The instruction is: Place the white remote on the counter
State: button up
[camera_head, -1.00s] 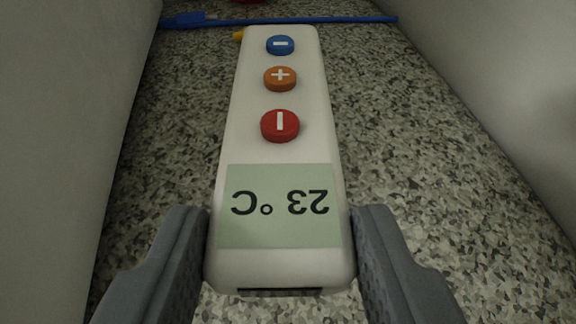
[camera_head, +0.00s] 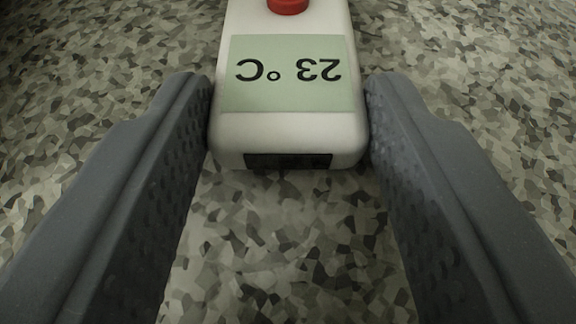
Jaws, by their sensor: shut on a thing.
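The white remote (camera_head: 290,135) is at the top middle of the view. Its green display reads 23 °C upside down, and part of a red button shows at the top edge; the rest of it is cut off. My gripper (camera_head: 288,95) has a grey finger on each side of the remote's near end and is shut on it. The speckled grey counter surface (camera_head: 290,250) fills the view beneath and around the remote. I cannot tell whether the remote touches it.
The speckled surface is bare on both sides of the remote and in front of it. No walls or other objects show in this view.

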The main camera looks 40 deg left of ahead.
jog(key=o, duration=1)
jog(key=p+v, duration=0.3)
jog(key=v, duration=0.9)
jog(key=shift+s, duration=0.1)
